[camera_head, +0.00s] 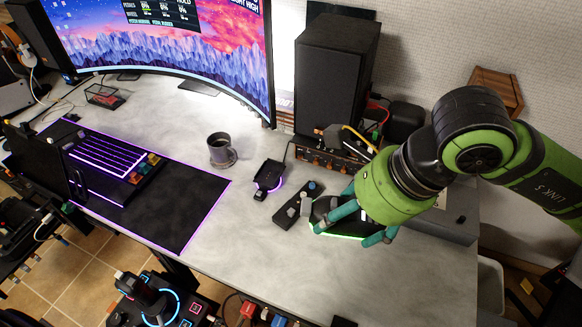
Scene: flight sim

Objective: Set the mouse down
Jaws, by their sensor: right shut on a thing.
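My right gripper (358,224) comes in from the right, with teal fingers pointing down at the right part of the desk. It is shut on the mouse, which is mostly hidden by the fingers and the green wrist. A dark shape (322,208) shows beside the left finger; I cannot tell whether it is part of the mouse. A green-lit edge shows just below the fingers. I cannot tell whether the mouse touches the surface under it. My left gripper is not in view.
A black device with a purple glow (268,175) and a dark control panel (291,212) lie left of the gripper. A grey mug (220,150) stands beside the purple-edged mat (195,205). A speaker (335,80) stands behind. The desk's front middle (265,245) is clear.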

